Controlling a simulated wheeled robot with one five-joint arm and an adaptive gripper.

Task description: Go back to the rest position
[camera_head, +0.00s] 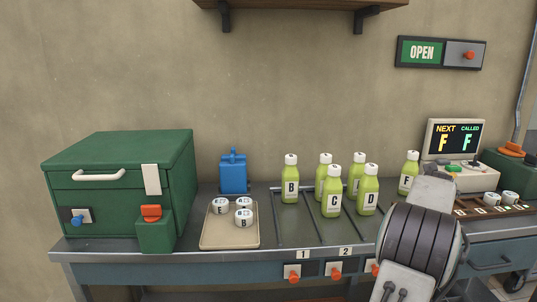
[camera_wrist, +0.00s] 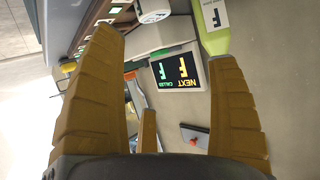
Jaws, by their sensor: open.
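My gripper (camera_wrist: 163,48) is open in the wrist view, its brown fingers spread wide with nothing touching them. In the head view my grey arm covers the lower right, and the gripper's fingers are hidden behind it. Beyond the fingers, the wrist view shows the display (camera_wrist: 180,72) reading NEXT F and CALLED F, which also shows in the head view (camera_head: 456,140).
Several green bottles (camera_head: 333,198) stand in lanes on the counter. A tray (camera_head: 230,238) holds lettered caps, beside a green box (camera_head: 118,185) and a blue container (camera_head: 233,175). More caps (camera_head: 491,199) sit on a rack at right. A shelf (camera_head: 300,3) and OPEN sign (camera_head: 420,52) are above.

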